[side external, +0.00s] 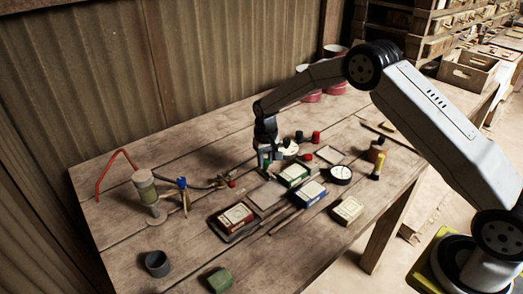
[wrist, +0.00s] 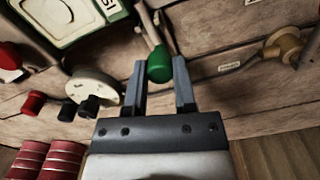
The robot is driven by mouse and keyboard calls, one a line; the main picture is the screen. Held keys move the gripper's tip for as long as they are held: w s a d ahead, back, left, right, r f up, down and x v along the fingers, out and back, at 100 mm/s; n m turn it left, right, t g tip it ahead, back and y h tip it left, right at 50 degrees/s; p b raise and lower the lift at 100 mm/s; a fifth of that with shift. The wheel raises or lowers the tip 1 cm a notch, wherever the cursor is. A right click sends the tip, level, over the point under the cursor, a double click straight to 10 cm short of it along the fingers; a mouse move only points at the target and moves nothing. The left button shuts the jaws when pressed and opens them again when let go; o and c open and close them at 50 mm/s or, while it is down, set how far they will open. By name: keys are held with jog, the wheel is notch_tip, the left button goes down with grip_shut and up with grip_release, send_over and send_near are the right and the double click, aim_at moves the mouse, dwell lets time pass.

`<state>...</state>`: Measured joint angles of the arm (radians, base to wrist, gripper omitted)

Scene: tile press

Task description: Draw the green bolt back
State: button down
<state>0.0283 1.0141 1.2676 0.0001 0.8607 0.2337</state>
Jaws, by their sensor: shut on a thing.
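The green bolt shows in the wrist view as a rounded green knob (wrist: 159,66) on a thin pale rod that runs up the picture, beside a green-framed tile (wrist: 112,8). My gripper (wrist: 159,78) has one finger on each side of the knob and is shut on it. In the side external view my gripper (side external: 265,160) reaches down to the tabletop beside the tiles; the knob is hard to make out there. The green-framed tile (side external: 293,175) lies right of my gripper in that view.
Red-framed (side external: 236,217) and blue-framed (side external: 311,194) tiles lie nearby on the wooden table.

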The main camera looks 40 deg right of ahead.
jog(key=shift+w, duration=0.8)
jog(key=shift+r, duration=0.1)
jog(key=shift+c, duration=2.1)
grip_release()
notch_tip(320, 180, up, 8)
